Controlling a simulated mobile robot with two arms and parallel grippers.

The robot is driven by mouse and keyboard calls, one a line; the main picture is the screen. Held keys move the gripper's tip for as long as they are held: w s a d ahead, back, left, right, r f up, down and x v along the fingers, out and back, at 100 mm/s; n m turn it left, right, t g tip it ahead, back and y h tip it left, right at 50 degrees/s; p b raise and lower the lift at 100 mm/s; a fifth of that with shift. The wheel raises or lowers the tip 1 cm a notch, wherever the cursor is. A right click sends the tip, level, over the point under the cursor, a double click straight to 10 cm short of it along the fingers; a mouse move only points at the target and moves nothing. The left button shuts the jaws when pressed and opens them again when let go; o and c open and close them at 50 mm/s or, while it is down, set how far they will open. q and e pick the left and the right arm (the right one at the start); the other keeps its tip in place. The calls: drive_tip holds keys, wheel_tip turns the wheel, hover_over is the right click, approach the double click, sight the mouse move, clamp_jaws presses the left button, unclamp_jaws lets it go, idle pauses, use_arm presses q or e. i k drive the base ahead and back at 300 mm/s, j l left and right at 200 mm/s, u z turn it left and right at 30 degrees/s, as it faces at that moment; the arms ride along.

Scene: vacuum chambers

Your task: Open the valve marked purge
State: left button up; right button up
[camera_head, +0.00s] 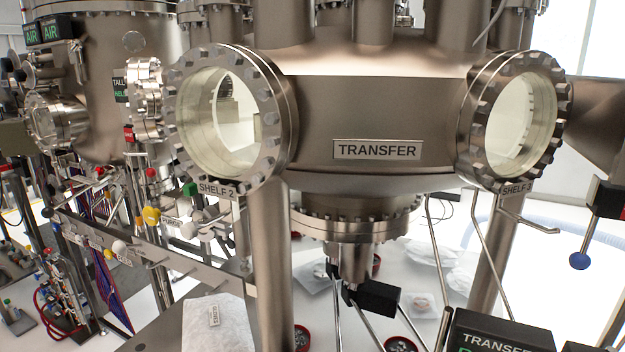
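A metal rail (152,263) with valve knobs and small labels runs along the left side. On or near it are a green knob (190,189), a yellow knob (151,215), a red knob (151,173) and a white knob (119,247). A smaller yellow knob (109,254) is farther left. The labels are too small to read with certainty, so I cannot tell which valve is marked purge or whether any is open. Neither of my grippers shows in the head view.
The steel chamber labelled TRANSFER (377,149) fills the middle, with round windows marked SHELF 2 (220,120) and SHELF 3 (520,122). A support leg (271,270) stands just right of the rail. A black TRANSFER display box (497,335) is at bottom right. A blue ball-ended handle (580,261) hangs at right.

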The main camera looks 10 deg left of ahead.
sight(151, 216)
drive_tip(key=u, duration=0.9)
drive_tip(key=j+z, duration=0.35)
drive_tip(key=j, duration=0.4)
